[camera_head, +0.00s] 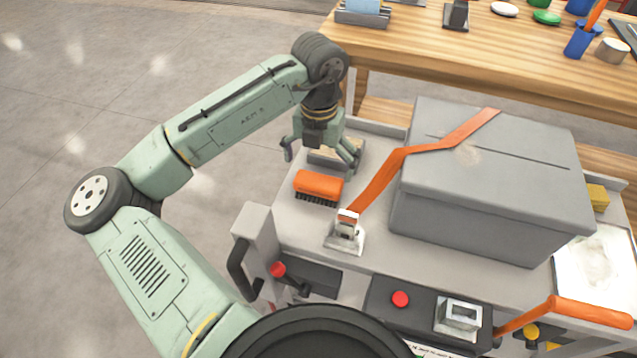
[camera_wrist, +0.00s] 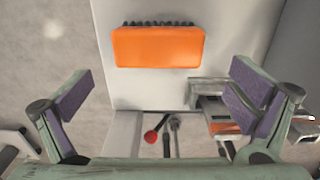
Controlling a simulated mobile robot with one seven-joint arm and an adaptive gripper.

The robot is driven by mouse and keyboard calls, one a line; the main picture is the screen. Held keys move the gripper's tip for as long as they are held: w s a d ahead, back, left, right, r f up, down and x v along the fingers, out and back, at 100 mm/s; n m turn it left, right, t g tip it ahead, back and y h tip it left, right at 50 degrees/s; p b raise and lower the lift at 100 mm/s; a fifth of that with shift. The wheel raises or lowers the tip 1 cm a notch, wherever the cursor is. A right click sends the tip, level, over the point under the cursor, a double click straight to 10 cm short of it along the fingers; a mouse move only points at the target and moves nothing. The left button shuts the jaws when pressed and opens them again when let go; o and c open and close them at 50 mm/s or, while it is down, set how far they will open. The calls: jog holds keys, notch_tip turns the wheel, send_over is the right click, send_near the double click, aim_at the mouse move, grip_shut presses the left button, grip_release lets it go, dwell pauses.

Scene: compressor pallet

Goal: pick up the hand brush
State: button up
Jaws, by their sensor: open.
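The hand brush (camera_head: 318,184) has an orange back and a row of dark bristles. It rests on the grey cart top, left of the big grey box, with its bristles showing along the near edge in the head view. In the wrist view the brush (camera_wrist: 158,46) is at the top centre, bristles along its upper edge. My gripper (camera_head: 321,155) is open, fingers pointing down, behind the brush in the head view. In the wrist view its purple-padded fingers (camera_wrist: 158,92) are spread wide with nothing between them. The brush is beyond the fingertips, apart from them.
A grey box (camera_head: 490,190) with an orange strap (camera_head: 390,178) fills the cart's middle. A metal buckle (camera_head: 346,232) stands near the brush. A red-knobbed lever (camera_head: 278,269) is at the front. A wooden bench (camera_head: 450,65) is behind.

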aim_at(319, 181)
jog(key=shift+w+f+p, duration=0.15)
jog(key=shift+f+p, duration=0.15)
jog(key=shift+f, duration=1.45)
jog(key=shift+w+f+p, duration=0.1)
jog(key=shift+f+p, duration=0.15)
jog(key=shift+f, duration=1.45)
jog(key=shift+c, duration=0.5)
jog(key=c, duration=0.9)
jog(key=shift+o, duration=0.2)
notch_tip(319, 181, up, 10)
jog(key=shift+r+b, duration=0.1)
jog(key=shift+b, duration=0.4)
